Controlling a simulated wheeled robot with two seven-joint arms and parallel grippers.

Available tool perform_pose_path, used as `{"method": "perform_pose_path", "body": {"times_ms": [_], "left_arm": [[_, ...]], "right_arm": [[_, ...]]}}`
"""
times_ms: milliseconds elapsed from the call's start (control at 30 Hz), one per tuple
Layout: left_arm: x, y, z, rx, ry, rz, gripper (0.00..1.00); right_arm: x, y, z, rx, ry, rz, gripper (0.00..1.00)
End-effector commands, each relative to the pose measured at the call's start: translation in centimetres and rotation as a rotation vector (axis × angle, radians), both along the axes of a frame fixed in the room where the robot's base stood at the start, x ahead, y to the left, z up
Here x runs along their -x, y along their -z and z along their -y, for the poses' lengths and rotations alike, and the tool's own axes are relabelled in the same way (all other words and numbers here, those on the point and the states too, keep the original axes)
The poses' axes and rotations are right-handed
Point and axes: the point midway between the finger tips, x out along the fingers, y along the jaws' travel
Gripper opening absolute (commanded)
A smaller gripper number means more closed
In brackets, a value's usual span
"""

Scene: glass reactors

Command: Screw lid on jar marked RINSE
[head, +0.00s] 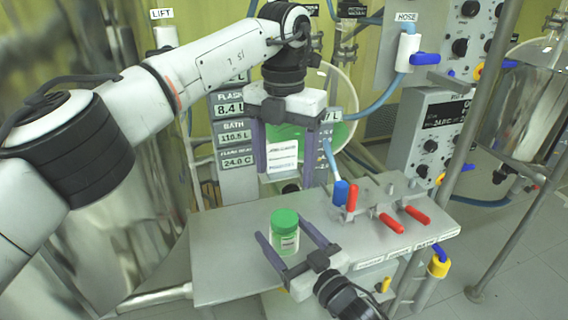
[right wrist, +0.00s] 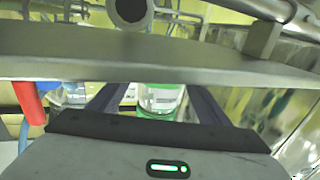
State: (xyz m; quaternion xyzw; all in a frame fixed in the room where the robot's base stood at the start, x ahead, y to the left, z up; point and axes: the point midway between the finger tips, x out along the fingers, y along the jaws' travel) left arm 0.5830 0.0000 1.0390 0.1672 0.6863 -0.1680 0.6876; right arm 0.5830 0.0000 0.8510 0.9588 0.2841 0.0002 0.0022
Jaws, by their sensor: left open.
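A small clear jar (head: 286,243) with a pale label stands upright on the grey bench top. The label is too small to read. A green lid (head: 285,219) sits on its top; how tightly it is screwed on cannot be told. My right gripper (head: 281,229) is low at the bench with its fingers spread on either side of the jar. In the right wrist view the jar (right wrist: 161,98) shows between the fingers, with a gap on the left side. My left gripper (head: 288,178) is open, empty and pointing down, above and behind the jar.
The bench (head: 225,250) is clear left of the jar. Red-handled valves (head: 390,222) and a blue hose fitting (head: 341,192) stand at its right. Display panels (head: 236,130) and a round vessel with green contents (head: 338,135) are behind. A metal post (head: 470,130) rises at right.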

Motion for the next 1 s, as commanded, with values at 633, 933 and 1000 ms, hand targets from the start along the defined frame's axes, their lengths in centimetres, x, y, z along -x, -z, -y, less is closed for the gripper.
{"method": "perform_pose_path", "body": {"times_ms": [633,933,1000], "left_arm": [[0.0,-0.1,0.0,0.000,0.000,0.000,0.67],[0.0,-0.1,0.0,0.000,0.000,0.000,0.67],[0.0,-0.1,0.0,0.000,0.000,0.000,0.67]], "right_arm": [[6.8,0.1,4.4,0.001,-0.001,-0.002,0.71],[8.7,0.0,5.6,-0.001,0.000,0.001,0.71],[8.7,0.0,5.6,-0.001,0.000,0.001,0.71]]}}
